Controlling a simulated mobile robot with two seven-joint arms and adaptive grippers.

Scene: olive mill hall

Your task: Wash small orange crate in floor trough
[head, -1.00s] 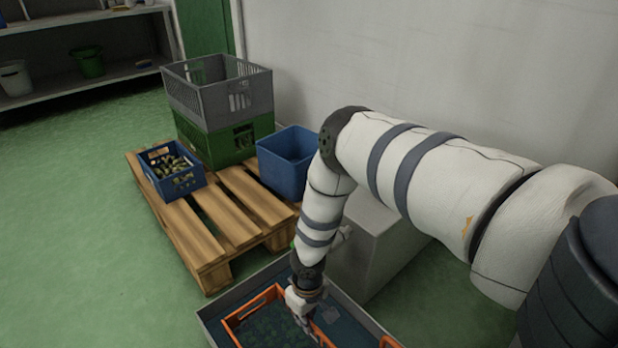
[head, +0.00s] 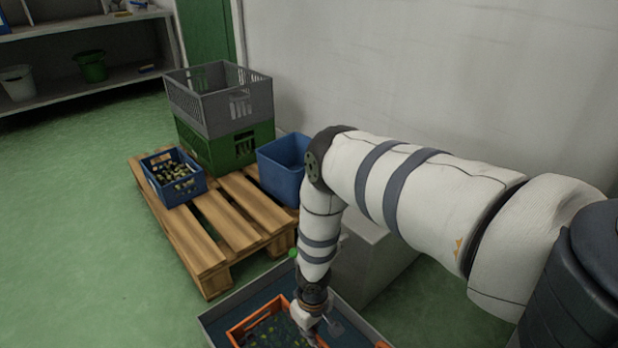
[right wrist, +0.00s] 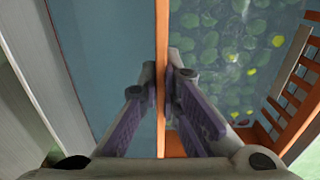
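The small orange crate (head: 247,327) sits within the grey floor trough (head: 222,306) at the bottom of the head view, partly cut off by the frame. Green round shapes with several yellow spots (right wrist: 235,55) show inside the crate. The crate's underside is hidden. My left gripper is not in view.
A grey block (head: 362,262) stands beside the trough. Green floor is clear at left.

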